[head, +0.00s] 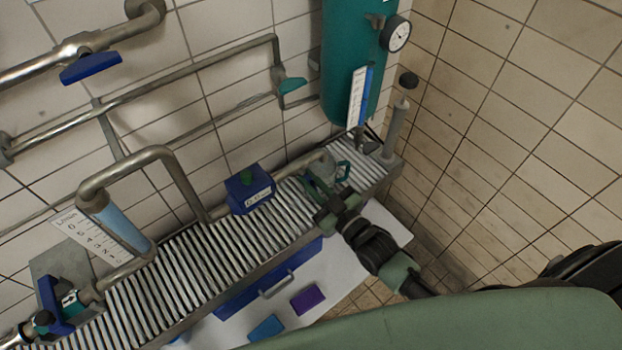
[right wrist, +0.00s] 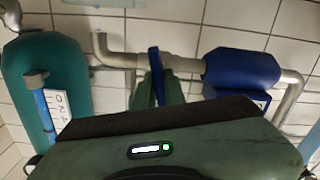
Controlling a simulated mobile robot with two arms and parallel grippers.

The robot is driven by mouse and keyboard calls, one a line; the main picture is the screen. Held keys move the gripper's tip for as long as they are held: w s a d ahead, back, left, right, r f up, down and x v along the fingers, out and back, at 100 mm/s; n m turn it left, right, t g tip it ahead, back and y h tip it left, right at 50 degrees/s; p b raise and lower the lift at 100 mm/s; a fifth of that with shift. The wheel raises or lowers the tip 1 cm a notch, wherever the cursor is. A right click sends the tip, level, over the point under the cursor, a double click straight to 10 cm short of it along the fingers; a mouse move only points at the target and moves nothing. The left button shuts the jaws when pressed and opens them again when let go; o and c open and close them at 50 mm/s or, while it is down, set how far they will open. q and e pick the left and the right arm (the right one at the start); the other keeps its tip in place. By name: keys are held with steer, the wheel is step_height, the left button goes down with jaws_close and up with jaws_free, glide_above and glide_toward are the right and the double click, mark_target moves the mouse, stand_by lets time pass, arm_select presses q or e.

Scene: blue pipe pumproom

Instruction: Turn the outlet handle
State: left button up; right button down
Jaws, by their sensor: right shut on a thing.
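My right gripper (head: 318,184) reaches over the ribbed grating to the pipe fitting at its right end. In the right wrist view its green fingers (right wrist: 160,94) are shut on a narrow blue handle (right wrist: 155,62), which stands upright in front of the grey pipe. I take this to be the outlet handle; no label on it is readable. In the head view the gripper hides most of the handle. A grey pipe (head: 298,165) runs left from there to a blue box-shaped meter (head: 249,189), also in the right wrist view (right wrist: 240,70). My left gripper is not in view.
A teal tank (head: 347,60) with a round gauge (head: 396,33) stands behind the gripper. A blue lever (head: 90,67) and a teal lever (head: 291,86) sit on wall pipes. A blue drawer (head: 240,292) is below the grating (head: 215,250). Tiled wall closes the right side.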

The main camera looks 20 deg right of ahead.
steer(key=n, duration=0.2)
steer(key=shift+a+n, duration=0.15)
steer(key=shift+n, duration=0.25)
steer(key=n, duration=0.2)
steer(key=shift+f+n, duration=0.15)
steer(key=shift+n, duration=0.25)
steer(key=n, duration=0.2)
steer(key=n+b, duration=0.1)
steer(key=n, duration=0.2)
steer(key=shift+s+a+f, duration=0.1)
steer(key=shift+a+f, duration=0.1)
steer(key=shift+n, duration=0.4)
steer(key=c, duration=1.5)
jaws_free()
steer(key=shift+s, duration=0.1)
